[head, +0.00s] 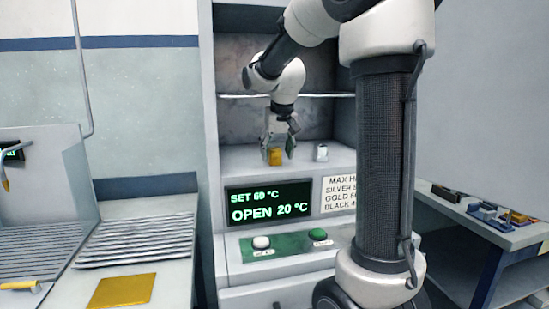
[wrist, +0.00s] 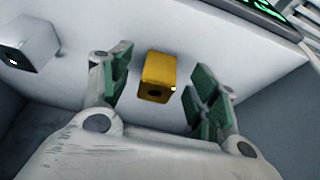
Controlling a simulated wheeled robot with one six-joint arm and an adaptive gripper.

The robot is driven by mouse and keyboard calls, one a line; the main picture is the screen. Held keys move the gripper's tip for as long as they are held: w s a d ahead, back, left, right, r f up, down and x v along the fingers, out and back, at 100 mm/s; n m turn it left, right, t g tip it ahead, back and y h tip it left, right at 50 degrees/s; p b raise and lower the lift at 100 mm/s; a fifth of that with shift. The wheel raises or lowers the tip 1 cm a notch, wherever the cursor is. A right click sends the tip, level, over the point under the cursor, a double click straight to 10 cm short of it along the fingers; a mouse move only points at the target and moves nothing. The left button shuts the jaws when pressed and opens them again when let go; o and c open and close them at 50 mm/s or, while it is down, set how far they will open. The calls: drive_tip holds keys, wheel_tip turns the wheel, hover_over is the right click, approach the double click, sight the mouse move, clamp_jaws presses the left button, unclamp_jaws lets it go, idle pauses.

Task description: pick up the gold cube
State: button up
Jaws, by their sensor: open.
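The gold cube (head: 275,156) sits on the pale shelf inside the open cabinet in the head view. In the wrist view the gold cube (wrist: 158,77) lies between the fingers, with a dark round mark on one face. My gripper (head: 278,150) is open, its fingers pointing down on either side of the cube. In the wrist view my gripper (wrist: 164,88) has green pads with a clear gap on each side of the cube. Neither pad appears to touch it.
A silver cube (head: 320,152) stands on the same shelf to the right, and shows in the wrist view (wrist: 27,45). The cabinet has a display (head: 268,206) reading open, 20 °C, and two buttons. A yellow mat (head: 122,290) and a side table (head: 490,230) with small parts stand apart.

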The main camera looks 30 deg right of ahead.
drive_tip(key=shift+w+d+f, duration=0.1)
drive_tip(key=shift+w+d, duration=0.1)
drive_tip(key=shift+w, duration=0.45)
drive_tip(key=shift+w+d+f, duration=0.1)
drive_tip(key=shift+w+d, duration=0.05)
drive_tip(key=shift+w, duration=0.45)
drive_tip(key=shift+f, duration=0.4)
drive_tip(key=shift+c, duration=0.4)
clamp_jaws()
drive_tip(key=shift+r, duration=0.1)
